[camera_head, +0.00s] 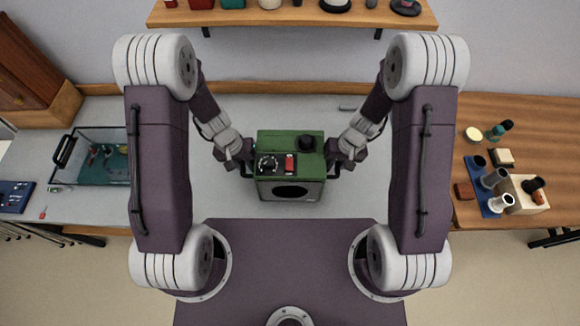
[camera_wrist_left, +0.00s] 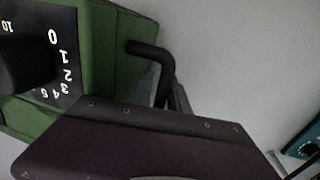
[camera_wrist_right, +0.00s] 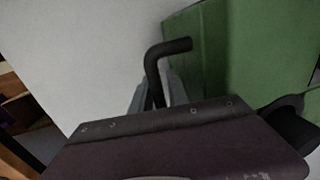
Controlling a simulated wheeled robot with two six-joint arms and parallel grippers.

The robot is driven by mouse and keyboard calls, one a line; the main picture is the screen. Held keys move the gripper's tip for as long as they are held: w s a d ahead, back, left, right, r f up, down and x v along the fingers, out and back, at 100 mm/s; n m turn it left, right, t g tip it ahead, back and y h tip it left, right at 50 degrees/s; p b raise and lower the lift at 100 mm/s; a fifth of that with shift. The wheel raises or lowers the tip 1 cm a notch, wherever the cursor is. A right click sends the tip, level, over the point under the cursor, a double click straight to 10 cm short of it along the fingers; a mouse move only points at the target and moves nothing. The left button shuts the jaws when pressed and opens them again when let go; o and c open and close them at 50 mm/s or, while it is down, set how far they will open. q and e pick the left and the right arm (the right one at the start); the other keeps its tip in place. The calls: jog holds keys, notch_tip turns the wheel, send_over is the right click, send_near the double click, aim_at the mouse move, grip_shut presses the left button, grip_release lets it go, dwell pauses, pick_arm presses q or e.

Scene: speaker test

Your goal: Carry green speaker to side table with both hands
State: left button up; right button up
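The green speaker (camera_head: 309,171) is in the middle of the head view, upright over the grey counter. The fingertips are partly hidden by the gripper bodies in the wrist views.
The wooden side table (camera_head: 550,110) at the right holds a blue tray with cups, a pale block, jars and small items near its left part; its far part is clear. A teal-bottomed crate (camera_head: 105,170) stands on the grey counter (camera_head: 225,205) at the left. A shelf (camera_head: 290,18) hangs behind.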

pick_arm(q)
grip_shut()
pick_arm(e)
grip_shut()
dwell(0.9)
pick_arm(q)
jog(key=shift+w+r, duration=0.1)
jog(key=shift+r, duration=0.05)
pick_arm(e)
jog(key=shift+w+r, duration=0.1)
